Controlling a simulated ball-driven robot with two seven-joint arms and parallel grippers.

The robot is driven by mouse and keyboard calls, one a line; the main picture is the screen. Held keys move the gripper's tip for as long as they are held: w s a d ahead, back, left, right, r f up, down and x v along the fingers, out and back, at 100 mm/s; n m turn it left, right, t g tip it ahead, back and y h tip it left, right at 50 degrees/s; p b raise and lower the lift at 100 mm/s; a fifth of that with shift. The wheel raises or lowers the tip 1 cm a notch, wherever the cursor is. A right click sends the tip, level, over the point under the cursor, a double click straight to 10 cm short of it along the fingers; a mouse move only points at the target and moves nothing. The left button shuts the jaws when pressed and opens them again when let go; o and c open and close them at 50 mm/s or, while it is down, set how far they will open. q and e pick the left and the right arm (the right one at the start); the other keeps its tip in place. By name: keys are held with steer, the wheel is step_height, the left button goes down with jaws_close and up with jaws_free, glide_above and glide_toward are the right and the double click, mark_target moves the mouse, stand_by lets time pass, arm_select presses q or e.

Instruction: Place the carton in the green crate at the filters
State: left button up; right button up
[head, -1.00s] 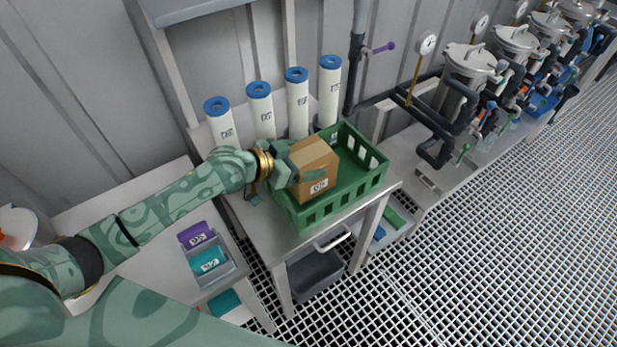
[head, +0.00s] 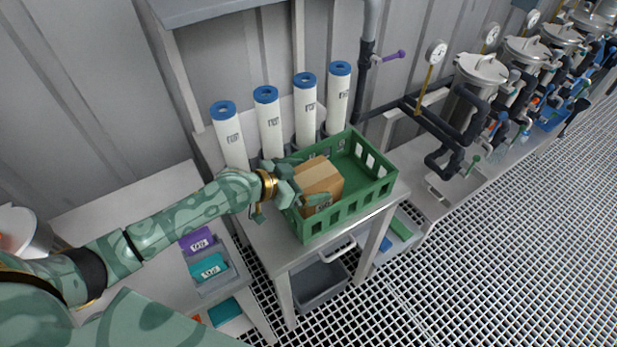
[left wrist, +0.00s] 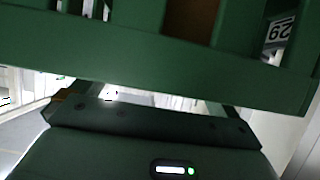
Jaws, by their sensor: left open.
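The brown carton (head: 321,176), with a tape strip and a white label, sits low inside the green crate (head: 358,180), at its left end. The crate stands on the table in front of the white filters (head: 270,128), and its right part is empty. My left gripper (head: 304,184) is open, with its fingers around the carton at the crate's left wall; whether they touch it I cannot tell. In the left wrist view the crate's green wall (left wrist: 150,50) fills the top, and a brown part of the carton (left wrist: 190,18) shows through a slot. My right gripper is out of view.
Several blue-capped filters stand close behind the crate. A grey bin (head: 215,275) with purple and teal packs is at the left. Dark pipes (head: 440,125) and metal vessels (head: 482,68) run along the right. A grey tub (head: 320,283) is under the table.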

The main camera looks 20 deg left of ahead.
arm_select(q)
steer(key=p+v, duration=0.1)
steer(key=v, duration=0.6)
